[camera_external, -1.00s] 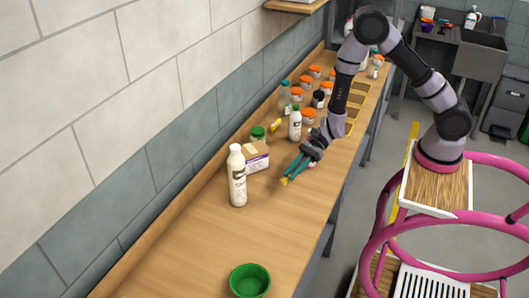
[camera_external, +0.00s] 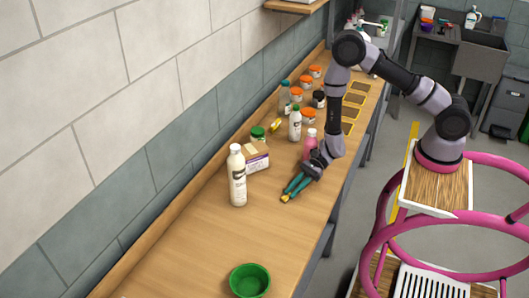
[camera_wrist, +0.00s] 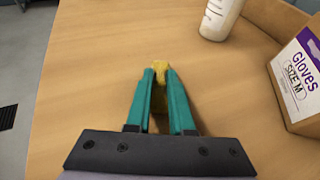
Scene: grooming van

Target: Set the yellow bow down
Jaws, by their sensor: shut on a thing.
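The yellow bow (camera_wrist: 160,72) is pinched between the teal fingertips of my gripper (camera_wrist: 160,80) in the wrist view. In the external view the bow (camera_external: 285,198) is a small yellow spot at the tips of my gripper (camera_external: 288,194), which points down and left over the bench. The bow is close to the wooden bench top (camera_external: 205,250); I cannot tell whether it touches it. The fingers hide part of the bow.
A white bottle (camera_external: 238,180) and a gloves box (camera_external: 255,157) stand left of my gripper. A pink bottle (camera_external: 310,142) stands just behind it. A green bowl (camera_external: 250,280) is at the near end. Bare bench lies between bowl and gripper.

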